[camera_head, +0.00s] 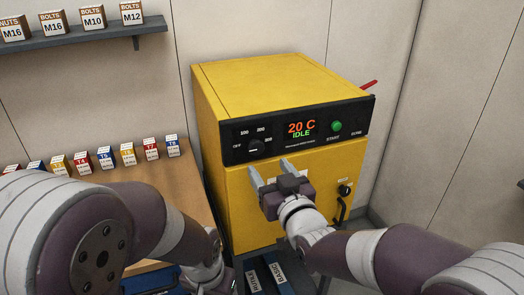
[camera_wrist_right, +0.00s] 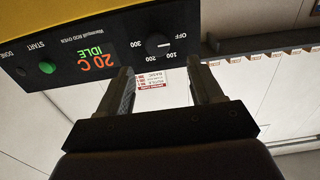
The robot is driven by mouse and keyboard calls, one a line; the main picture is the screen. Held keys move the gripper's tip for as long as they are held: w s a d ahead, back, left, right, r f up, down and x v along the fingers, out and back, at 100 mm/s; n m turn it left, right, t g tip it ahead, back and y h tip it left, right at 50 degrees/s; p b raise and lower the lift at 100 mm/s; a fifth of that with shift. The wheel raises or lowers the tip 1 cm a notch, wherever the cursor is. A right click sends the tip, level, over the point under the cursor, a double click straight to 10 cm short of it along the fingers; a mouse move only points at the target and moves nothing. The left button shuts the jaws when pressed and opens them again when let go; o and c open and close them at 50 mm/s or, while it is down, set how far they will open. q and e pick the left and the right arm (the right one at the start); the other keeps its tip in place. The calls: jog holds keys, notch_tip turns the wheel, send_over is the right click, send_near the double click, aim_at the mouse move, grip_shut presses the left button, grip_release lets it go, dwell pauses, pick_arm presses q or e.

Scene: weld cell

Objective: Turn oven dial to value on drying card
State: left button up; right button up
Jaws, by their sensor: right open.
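The yellow oven (camera_head: 240,95) stands in the middle of the head view. Its black dial (camera_head: 254,147) has a short white mark and numbers around it; the dial also shows in the right wrist view (camera_wrist_right: 174,43). The oven display (camera_head: 301,128) reads 20 C and IDLE. My right gripper (camera_head: 270,171) is open and empty, in front of the oven door just below the dial, apart from it. In the right wrist view, the drying card (camera_wrist_right: 151,81), white with a red header, appears upside down between the fingers; its small text is unreadable. My left gripper is out of view.
A green START button (camera_head: 337,126) is right of the display. The door handle (camera_head: 341,205) is lower right. Several small labelled boxes (camera_head: 104,157) line the wooden bench (camera_head: 180,205) at left. A shelf (camera_head: 85,37) with bolt boxes hangs above.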

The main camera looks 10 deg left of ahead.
aim_at(257, 148)
jog(key=p+x, duration=0.1)
jog(key=x, duration=0.5)
jog(key=shift+w+a, duration=0.1)
jog(key=shift+w, duration=0.3)
jog(key=shift+w+a, duration=0.3)
jog(key=shift+w, duration=0.1)
jog(key=shift+d, duration=0.1)
jog(key=c, duration=1)
